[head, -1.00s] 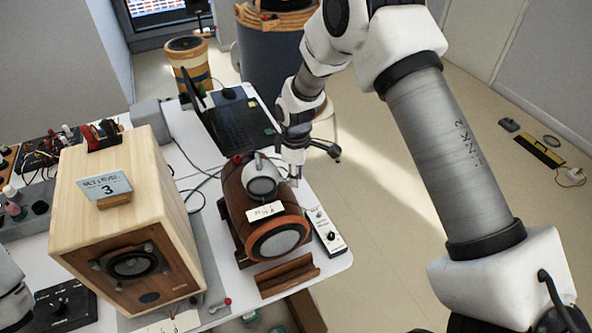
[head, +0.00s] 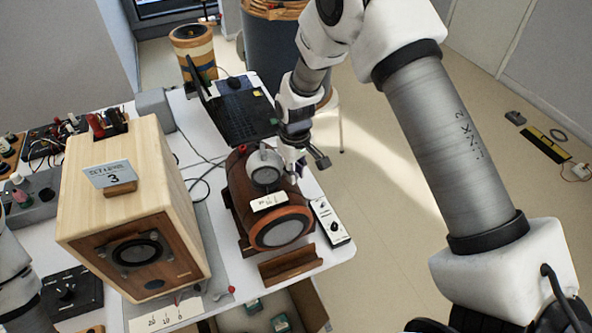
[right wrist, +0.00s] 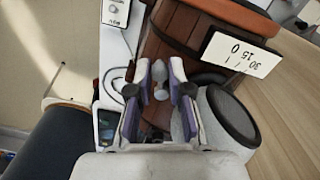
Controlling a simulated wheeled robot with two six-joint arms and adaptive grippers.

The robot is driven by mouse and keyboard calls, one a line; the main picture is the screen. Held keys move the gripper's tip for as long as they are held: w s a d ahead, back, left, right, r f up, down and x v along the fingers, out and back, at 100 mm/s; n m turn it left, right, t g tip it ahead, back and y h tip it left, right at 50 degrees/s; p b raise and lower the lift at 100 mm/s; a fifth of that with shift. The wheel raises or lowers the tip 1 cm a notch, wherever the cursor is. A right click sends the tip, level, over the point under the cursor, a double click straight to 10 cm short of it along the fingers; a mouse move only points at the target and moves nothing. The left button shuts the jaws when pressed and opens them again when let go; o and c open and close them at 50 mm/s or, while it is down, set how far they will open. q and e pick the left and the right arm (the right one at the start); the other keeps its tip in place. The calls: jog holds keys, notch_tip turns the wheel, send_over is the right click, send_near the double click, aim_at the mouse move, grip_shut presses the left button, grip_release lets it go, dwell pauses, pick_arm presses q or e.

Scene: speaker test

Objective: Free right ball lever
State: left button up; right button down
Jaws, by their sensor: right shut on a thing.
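The brown barrel-shaped wooden speaker (head: 243,190) lies on the white table, its orange-rimmed round front facing me. It also shows in the right wrist view (right wrist: 180,30). My right gripper (head: 296,172) is at the barrel's right side. In the right wrist view its purple-lined fingers (right wrist: 160,72) are closed around a small pale ball lever (right wrist: 160,84) beside the barrel. The lever is hidden behind the gripper in the head view, and its exact angle is hard to tell. My left gripper is out of view; only part of that arm shows at the left edge.
A pale wooden speaker box (head: 150,185) with a card marked 3 stands left of the barrel. A small control box (head: 330,221) lies to its right, a wooden cradle (head: 290,265) in front and a laptop (head: 240,115) behind. A grey round part (right wrist: 225,115) sits close beside my fingers.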

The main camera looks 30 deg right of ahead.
jog(key=shift+s+f, duration=0.15)
jog(key=c, duration=1.1)
grip_release()
